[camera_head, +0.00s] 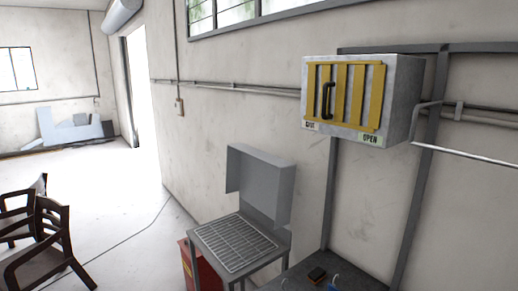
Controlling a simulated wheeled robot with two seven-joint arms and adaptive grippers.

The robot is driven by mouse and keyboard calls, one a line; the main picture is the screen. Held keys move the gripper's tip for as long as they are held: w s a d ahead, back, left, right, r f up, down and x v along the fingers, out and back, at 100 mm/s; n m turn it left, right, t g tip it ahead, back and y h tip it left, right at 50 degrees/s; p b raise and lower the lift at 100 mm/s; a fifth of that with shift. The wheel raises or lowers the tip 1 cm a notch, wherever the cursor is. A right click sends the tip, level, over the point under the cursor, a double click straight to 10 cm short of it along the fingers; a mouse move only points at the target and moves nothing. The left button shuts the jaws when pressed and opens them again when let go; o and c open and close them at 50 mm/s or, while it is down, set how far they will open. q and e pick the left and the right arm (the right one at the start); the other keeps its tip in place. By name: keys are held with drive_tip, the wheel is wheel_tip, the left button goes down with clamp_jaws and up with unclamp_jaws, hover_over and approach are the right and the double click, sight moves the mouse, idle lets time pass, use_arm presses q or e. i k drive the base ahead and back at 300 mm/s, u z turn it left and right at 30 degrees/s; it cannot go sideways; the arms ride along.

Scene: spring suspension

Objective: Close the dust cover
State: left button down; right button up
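A grey metal box (404,95) is fixed to the wall at the upper right. A yellow slatted panel (358,97) with a black upright handle (327,100) covers most of its front. A grey sheet-metal hood (262,183) stands raised behind a wire-rack stand (238,243). I cannot tell which of the panel and the hood is the dust cover. Neither of my grippers is in view.
A grey bench top (300,277) with small items lies at the bottom right. A metal rail (468,155) juts out right of the box. A red cabinet (207,275) is beside the rack stand. Wooden chairs (45,240) stand at left; the floor between (135,215) is mostly clear.

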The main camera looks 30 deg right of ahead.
sight(265, 181)
drive_tip(key=i, duration=1.9)
